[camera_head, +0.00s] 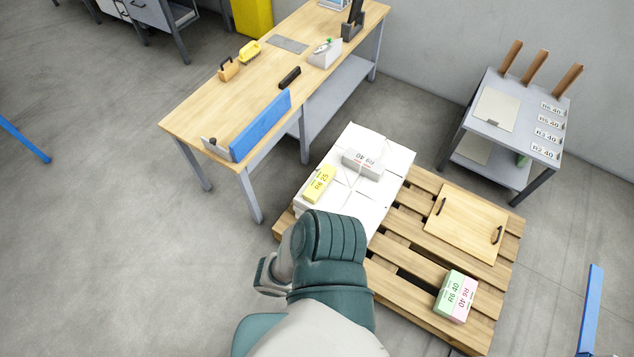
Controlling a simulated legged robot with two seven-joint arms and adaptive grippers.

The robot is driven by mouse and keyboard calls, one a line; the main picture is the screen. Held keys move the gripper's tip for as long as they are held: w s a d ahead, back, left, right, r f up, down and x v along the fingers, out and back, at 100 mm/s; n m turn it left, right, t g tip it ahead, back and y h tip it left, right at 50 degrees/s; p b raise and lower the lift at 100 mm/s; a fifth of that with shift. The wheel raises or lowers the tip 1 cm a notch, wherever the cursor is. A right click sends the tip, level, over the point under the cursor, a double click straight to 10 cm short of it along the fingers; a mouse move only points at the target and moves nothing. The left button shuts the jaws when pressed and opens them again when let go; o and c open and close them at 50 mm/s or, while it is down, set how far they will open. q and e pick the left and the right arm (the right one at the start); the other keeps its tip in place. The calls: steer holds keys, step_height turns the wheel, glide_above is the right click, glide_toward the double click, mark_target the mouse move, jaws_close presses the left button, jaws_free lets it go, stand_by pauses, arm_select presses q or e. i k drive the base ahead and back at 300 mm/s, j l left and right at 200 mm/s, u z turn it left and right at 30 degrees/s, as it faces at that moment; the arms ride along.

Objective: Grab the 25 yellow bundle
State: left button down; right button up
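The yellow bundle (320,184), with a printed label that ends in 25, lies on the near left part of a white wrapped stack (390,178). A white-grey bundle (363,163) marked 40 lies behind it on the same stack. One of my arms, teal and white, comes in from the bottom centre. I cannot tell which arm it is. Its teal end (325,248) covers the near edge of the stack, just below the yellow bundle in the picture, with a visible gap between them. No fingertips show clearly. No second gripper can be made out.
The stack stands on a wooden pallet (400,263), with a board with two handles (465,222) and a green and pink bundle pair (456,297) to its right. A long workbench (205,105) stands behind left, a grey cart (480,128) behind right. Floor at left is clear.

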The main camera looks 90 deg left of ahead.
mark_target(319, 184)
steer(key=u, duration=2.9)
steer(key=i+j, duration=0.05)
